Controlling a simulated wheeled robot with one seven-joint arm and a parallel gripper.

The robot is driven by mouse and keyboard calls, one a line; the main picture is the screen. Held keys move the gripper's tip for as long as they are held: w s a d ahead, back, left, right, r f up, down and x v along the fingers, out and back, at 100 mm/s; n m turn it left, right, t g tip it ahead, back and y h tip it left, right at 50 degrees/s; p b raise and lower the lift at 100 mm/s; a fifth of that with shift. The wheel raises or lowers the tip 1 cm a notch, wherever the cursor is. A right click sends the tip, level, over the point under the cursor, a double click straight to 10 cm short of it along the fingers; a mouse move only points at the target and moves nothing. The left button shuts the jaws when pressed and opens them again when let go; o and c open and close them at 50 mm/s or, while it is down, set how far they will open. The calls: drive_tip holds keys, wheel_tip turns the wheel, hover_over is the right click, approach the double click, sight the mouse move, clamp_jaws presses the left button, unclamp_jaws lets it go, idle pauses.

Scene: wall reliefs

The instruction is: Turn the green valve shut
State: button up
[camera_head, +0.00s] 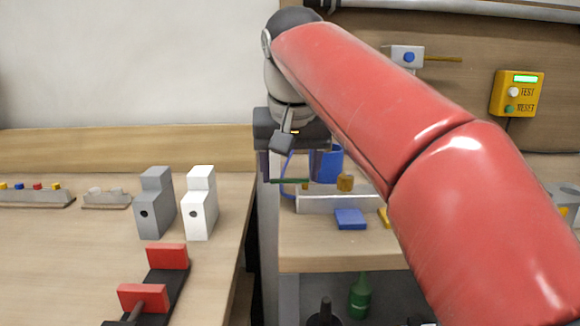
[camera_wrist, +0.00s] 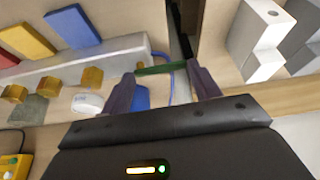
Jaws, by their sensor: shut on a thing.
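The green valve (camera_head: 291,181) shows as a thin green bar at the gap between the two benches in the head view. It also shows in the wrist view (camera_wrist: 162,69), spanning crosswise between my fingertips. My gripper (camera_head: 290,178) points down, its two purple fingers shut on the ends of the green bar. In the wrist view my gripper (camera_wrist: 162,70) has one finger at each end of it. The valve's body and stem are hidden, so I cannot tell how far it is turned.
A blue curved tube (camera_wrist: 178,93) runs close by my right finger. A white rail (camera_head: 335,203) with brass-coloured knobs (camera_head: 345,183) and a blue block (camera_head: 350,218) are on the right bench. White (camera_head: 200,205) and grey (camera_head: 154,205) blocks and a red-jawed vice (camera_head: 167,257) are on the left bench.

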drive_tip(key=n, duration=0.1)
drive_tip(key=n+y, duration=0.1)
drive_tip(key=n, duration=0.1)
drive_tip(key=shift+s+d+n+y, duration=0.3)
drive_tip(key=shift+s+n, duration=0.1)
drive_tip(key=n, duration=0.1)
drive_tip(key=n+y, duration=0.1)
drive_tip(key=n, duration=0.1)
drive_tip(key=d+n+g, duration=0.1)
drive_tip(key=shift+s+n+y, duration=0.3)
drive_tip(key=n, duration=0.2)
drive_tip(key=d+n+g+y, duration=0.1)
drive_tip(key=n, duration=0.1)
drive_tip(key=shift+s+g, duration=0.1)
drive_tip(key=shift+g, duration=0.2)
drive_tip(key=shift+d+n+g, duration=0.25)
drive_tip(key=shift+n+g, duration=0.15)
drive_tip(key=shift+n, duration=0.8)
drive_tip(key=shift+d+n+g, duration=0.25)
drive_tip(key=shift+n+g, duration=0.15)
drive_tip(key=shift+n, duration=0.8)
drive_tip(key=o, duration=1)
